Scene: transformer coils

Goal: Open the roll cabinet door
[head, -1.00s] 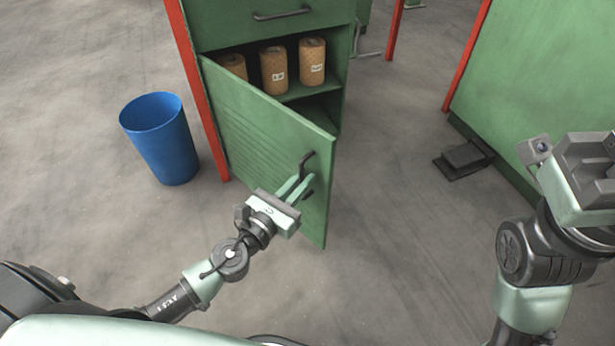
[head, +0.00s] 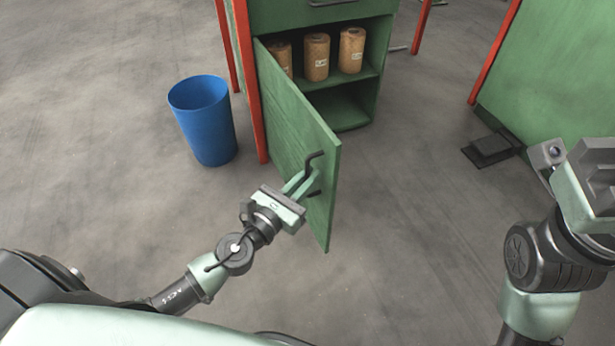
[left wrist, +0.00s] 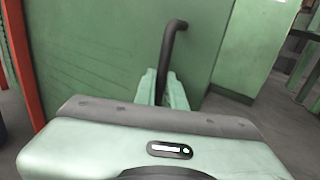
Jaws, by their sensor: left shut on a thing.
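The green roll cabinet (head: 385,70) stands at the top middle of the head view. Its door (head: 292,130) is swung out on its left-side hinge and stands wide open. The door's dark bent handle (head: 316,158) is near its free edge; it also shows in the left wrist view (left wrist: 172,45). My left gripper (head: 304,184) is shut on the handle, its pale green fingers (left wrist: 160,90) on either side of it. My right gripper (head: 598,170) is partly cut off at the right edge, away from the cabinet; its fingers cannot be made out.
Several brown rolls (head: 316,57) stand on the upper shelf; the lower shelf is empty. A blue bin (head: 203,120) stands left of the door. A green panel (head: 560,90) and a dark pedal (head: 491,148) are at the right. The floor in front is clear.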

